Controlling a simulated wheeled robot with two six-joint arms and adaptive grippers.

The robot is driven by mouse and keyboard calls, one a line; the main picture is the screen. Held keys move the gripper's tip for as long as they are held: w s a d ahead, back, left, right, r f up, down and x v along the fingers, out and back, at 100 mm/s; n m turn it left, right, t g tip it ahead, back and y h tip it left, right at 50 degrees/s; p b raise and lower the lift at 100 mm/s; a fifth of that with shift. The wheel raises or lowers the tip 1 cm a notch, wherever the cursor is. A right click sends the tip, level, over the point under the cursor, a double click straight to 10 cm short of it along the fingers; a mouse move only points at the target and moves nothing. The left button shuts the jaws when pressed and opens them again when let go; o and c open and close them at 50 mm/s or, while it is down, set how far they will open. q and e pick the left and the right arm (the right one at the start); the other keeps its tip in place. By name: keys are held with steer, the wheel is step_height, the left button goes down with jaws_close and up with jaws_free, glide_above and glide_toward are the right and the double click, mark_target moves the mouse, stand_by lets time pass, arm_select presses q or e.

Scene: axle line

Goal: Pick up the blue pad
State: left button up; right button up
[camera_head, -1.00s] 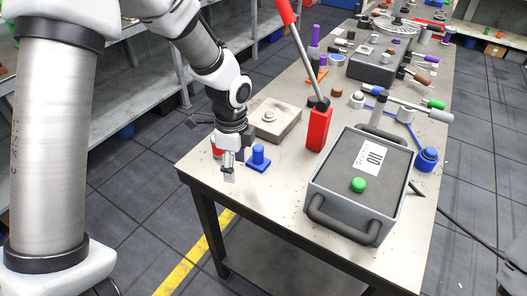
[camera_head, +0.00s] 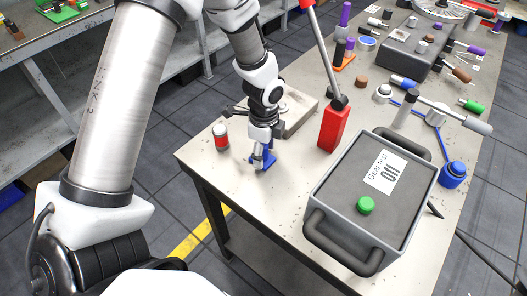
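The blue pad (camera_head: 268,164) lies flat on the near left part of the workbench (camera_head: 240,182). It is a small blue plate, and an earlier view shows an upright knob on it. My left gripper (camera_head: 261,161) points down right at the pad and covers much of it, including most of the knob. The fingers are too small and overlapped with the pad to tell whether they grip it or how far apart they are. My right gripper is not in view.
Behind are a beige block (camera_head: 297,110) and a red lever base (camera_head: 333,127) with a tall rod. A grey gear test box (camera_head: 345,222) stands to the right. Bare tabletop lies in front.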

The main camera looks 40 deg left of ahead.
arm_select(q)
steer(key=shift+s+r, duration=0.1)
steer(key=shift+s, duration=0.2)
steer(key=c, duration=0.5)
jaws_close()
steer(key=shift+r, duration=0.1)
step_height(320, 180, up, 10)
steer(key=shift+f+b, duration=0.1)
steer(key=shift+b, duration=0.2)
